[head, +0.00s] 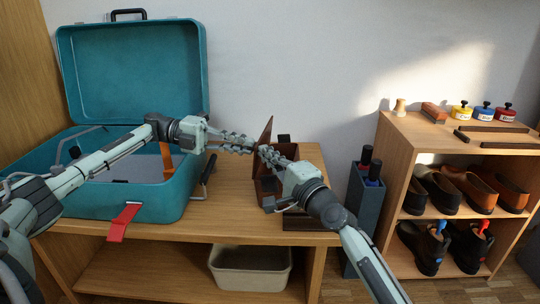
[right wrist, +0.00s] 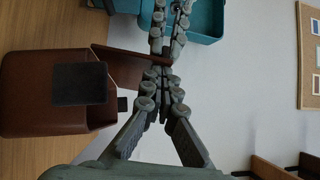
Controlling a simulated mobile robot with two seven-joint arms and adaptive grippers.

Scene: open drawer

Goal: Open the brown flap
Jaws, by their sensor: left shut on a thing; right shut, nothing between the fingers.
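A brown box (head: 288,151) stands on the wooden bench, with its brown flap (head: 266,130) raised on the left side. In the right wrist view the box (right wrist: 30,95) is at the left and the flap (right wrist: 130,65) sticks out from it. My left gripper (head: 250,147) reaches in from the left and is shut on the flap's edge; it also shows at the top of the right wrist view (right wrist: 168,35). My right gripper (head: 266,153) is shut and empty beside the flap, close to the left fingertips. Whether it touches the flap I cannot tell.
An open teal suitcase (head: 130,70) with a red tag (head: 123,222) stands left of the box. A beige bin (head: 250,270) is on the lower shelf. A dark holder (head: 362,210) and a shoe rack (head: 400,135) stand at the right.

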